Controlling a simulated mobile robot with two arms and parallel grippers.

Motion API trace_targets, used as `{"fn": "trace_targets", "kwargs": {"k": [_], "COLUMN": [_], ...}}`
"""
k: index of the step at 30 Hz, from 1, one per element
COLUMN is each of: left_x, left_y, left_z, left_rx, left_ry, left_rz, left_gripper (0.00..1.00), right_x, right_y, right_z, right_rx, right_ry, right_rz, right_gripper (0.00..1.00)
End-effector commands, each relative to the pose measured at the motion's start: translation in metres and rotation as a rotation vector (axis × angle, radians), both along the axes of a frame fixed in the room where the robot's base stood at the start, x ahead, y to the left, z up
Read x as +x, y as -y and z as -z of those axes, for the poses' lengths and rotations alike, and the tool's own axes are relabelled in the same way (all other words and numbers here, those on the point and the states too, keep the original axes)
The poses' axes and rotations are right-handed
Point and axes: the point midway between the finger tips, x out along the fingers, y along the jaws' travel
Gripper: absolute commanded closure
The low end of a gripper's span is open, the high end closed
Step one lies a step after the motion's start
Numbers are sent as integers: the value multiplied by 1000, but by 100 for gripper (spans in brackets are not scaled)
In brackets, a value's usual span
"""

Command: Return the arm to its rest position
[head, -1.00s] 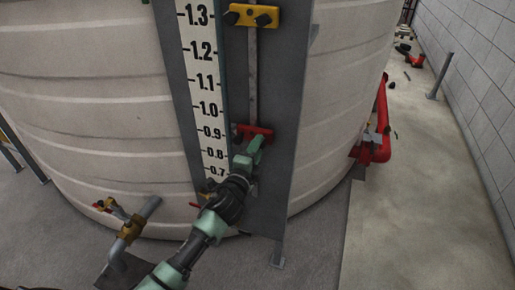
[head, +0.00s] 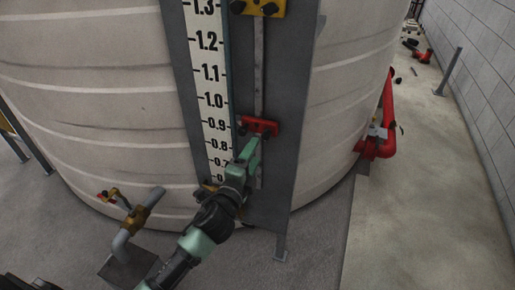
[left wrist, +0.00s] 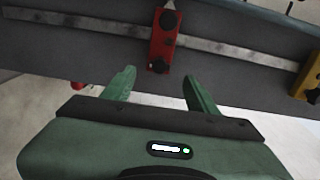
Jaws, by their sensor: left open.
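My left arm comes in from the bottom of the head view, and its green left gripper (head: 250,152) is in front of the gauge panel, just below the red slider block (head: 259,126). In the left wrist view the two fingers of the left gripper (left wrist: 158,88) are spread apart with nothing between them. The red block (left wrist: 163,42) shows beyond the fingertips on its metal rail, apart from them. My right gripper is not in view.
A large pale tank (head: 100,90) fills the left and middle. A numbered scale (head: 212,100) and a yellow block (head: 262,5) are on the panel. A valve pipe (head: 130,222) stands at lower left, red piping (head: 385,135) at right. The concrete walkway (head: 410,200) is clear nearby.

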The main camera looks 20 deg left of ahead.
Motion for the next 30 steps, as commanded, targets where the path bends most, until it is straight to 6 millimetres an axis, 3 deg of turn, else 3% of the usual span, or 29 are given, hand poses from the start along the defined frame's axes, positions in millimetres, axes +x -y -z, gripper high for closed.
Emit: {"fn": "trace_targets", "kwargs": {"k": [15,19,23,26,30], "left_x": [-5,-5,-10,-26,-65], "left_y": [0,-2,-8,-13,-21], "left_z": [0,18,83,155,256], "left_rx": [0,-23,-109,-215,-372], "left_ry": [0,-36,-161,-301,-498], "left_rz": [0,-4,-22,-55,-128], "left_gripper": [42,42,42,42,42], "right_x": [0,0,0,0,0], "right_y": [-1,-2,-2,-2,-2], "right_z": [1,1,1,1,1], "right_rx": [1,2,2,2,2], "right_ry": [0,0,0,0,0], "right_rz": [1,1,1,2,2], "right_gripper": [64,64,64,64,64]}}
